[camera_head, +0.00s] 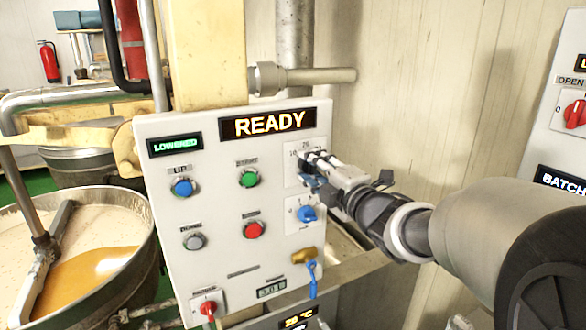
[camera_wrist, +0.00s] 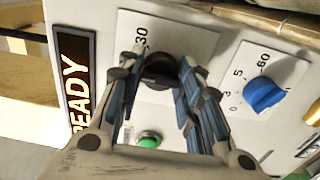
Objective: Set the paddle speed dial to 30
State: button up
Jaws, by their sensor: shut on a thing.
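The paddle speed dial is a black knob (camera_wrist: 160,72) on a white plate (camera_wrist: 190,38) of the control panel. The number 30 shows beside it in the wrist view. My gripper (camera_wrist: 157,80) has one finger on each side of the knob and is shut on it. In the head view my gripper (camera_head: 314,163) reaches the dial plate (camera_head: 292,178) from the right and hides most of the knob. Parts of the scale are hidden, and I cannot tell exactly where the knob's pointer stands.
A blue knob (camera_head: 306,214) with its own scale sits just below the dial. The panel (camera_head: 215,215) also bears a READY display (camera_head: 268,123), several push buttons and a red switch (camera_head: 208,308). A kettle (camera_head: 150,215) stands at left. Another panel (camera_head: 560,150) is at right.

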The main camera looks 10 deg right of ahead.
jog(key=m+p, duration=0.2)
jog(key=m, duration=0.7)
jog(key=shift+r+m+p, duration=0.1)
jog(key=shift+m+p, duration=0.2)
jog(key=shift+m, duration=0.1)
dwell(0.4)
jog(key=o, duration=1.1)
jog(key=v, duration=1.2)
